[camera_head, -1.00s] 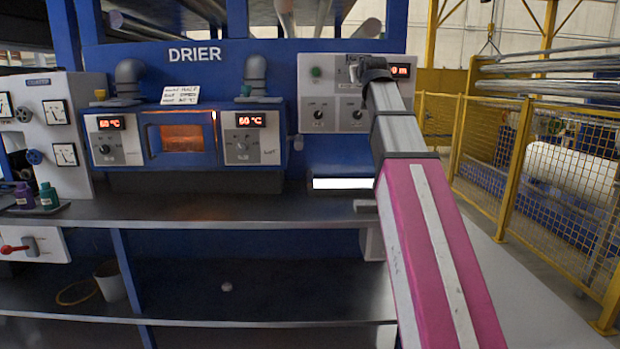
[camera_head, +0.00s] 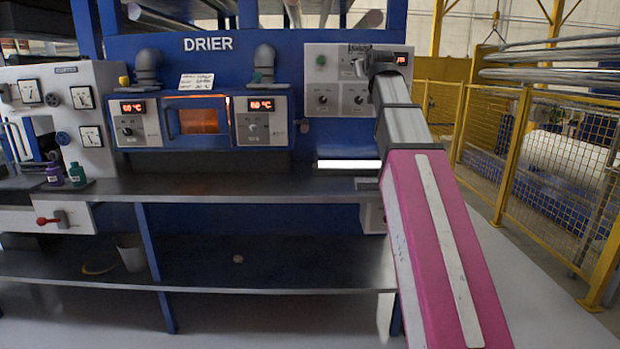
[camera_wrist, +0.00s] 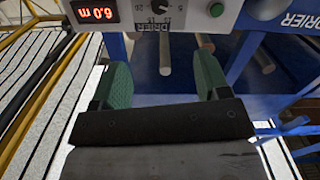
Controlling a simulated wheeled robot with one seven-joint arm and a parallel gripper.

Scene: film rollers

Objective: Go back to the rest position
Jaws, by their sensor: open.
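My gripper (camera_wrist: 162,85) is open in the wrist view, with its two green finger pads apart and nothing between them. Beyond it in that view are a control panel with a red display (camera_wrist: 97,12) and a green button (camera_wrist: 216,10), upside down. In the head view my gripper (camera_head: 362,55) is at the end of my raised arm, small and partly hidden, in front of the white control panel (camera_head: 322,98) right of the blue drier (camera_head: 208,45). I cannot tell from these views whether it touches the panel.
A white bucket (camera_head: 131,252) stands on the lower shelf. A yellow fence (camera_head: 515,160) bounds the right. The floor in front looks clear.

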